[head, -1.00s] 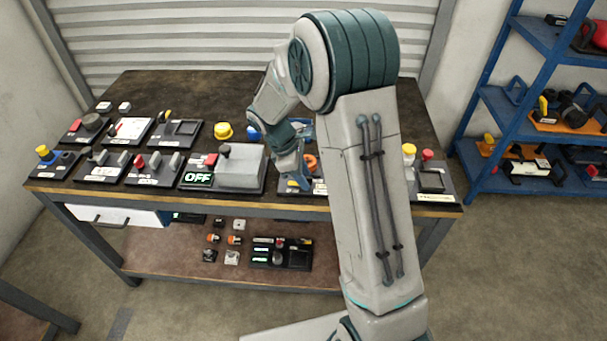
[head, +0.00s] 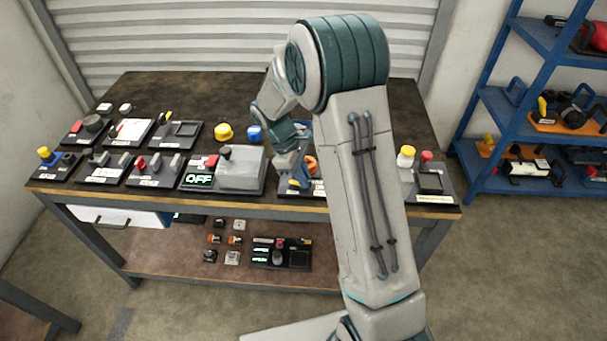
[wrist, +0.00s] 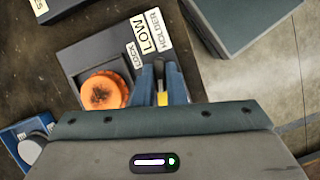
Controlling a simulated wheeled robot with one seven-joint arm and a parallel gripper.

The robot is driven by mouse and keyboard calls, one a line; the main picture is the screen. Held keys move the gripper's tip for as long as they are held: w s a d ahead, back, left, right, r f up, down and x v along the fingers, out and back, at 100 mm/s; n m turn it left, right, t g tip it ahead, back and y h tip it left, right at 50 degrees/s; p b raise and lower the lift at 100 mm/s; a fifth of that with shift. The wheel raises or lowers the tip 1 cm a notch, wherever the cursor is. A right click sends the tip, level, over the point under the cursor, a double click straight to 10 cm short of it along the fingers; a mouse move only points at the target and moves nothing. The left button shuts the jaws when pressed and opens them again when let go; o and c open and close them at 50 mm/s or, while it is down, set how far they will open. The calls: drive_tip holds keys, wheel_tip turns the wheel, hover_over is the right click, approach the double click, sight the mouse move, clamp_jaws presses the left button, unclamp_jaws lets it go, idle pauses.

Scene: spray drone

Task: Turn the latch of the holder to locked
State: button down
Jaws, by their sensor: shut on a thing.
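The holder (wrist: 83,58) is a dark box with labels reading HOLDER, LOW and LOCK in the wrist view. An orange round part (wrist: 103,93) sits in it, left of my gripper. My gripper (wrist: 160,75) is over the holder beside the labels, its blue fingers close together on a small yellow piece (wrist: 162,98), which seems to be the latch. Most of that piece is hidden between the fingers. In the head view my gripper (head: 293,185) reaches down to the holder (head: 317,191) at the table's front, and my arm covers part of it.
A grey box device with an OFF display (head: 199,180) stands just left of the holder. Several other panels line the table (head: 255,95). Yellow (head: 224,132) and blue (head: 254,133) parts stand behind. A blue shelf rack (head: 484,130) is at the right.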

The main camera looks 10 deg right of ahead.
drive_tip(key=m+g+y, duration=0.1)
drive_tip(key=m, duration=0.2)
drive_tip(key=shift+w+r+m+p, duration=0.1)
drive_tip(key=shift+m+p, duration=0.25)
drive_tip(key=shift+m, duration=0.05)
drive_tip(key=m+y, duration=0.1)
drive_tip(key=m, duration=0.2)
drive_tip(key=shift+d+m+g, duration=0.15)
drive_tip(key=shift+m+g, duration=0.15)
drive_tip(key=m+y, duration=0.1)
drive_tip(key=m, duration=0.2)
drive_tip(key=shift+w+d+m+y+p, duration=0.1)
drive_tip(key=shift+m+y+p, duration=0.2)
drive_tip(key=shift+y+p, duration=0.1)
drive_tip(key=shift+d+m+y, duration=0.1)
drive_tip(key=shift+m+y, duration=0.6)
drive_tip(key=shift+m, duration=1.1)
drive_tip(key=c, duration=1.5)
unclamp_jaws()
drive_tip(key=v, duration=1.3)
drive_tip(key=shift+w+d+r, duration=0.1)
drive_tip(key=shift+w+r, duration=0.05)
drive_tip(key=shift+r, duration=0.2)
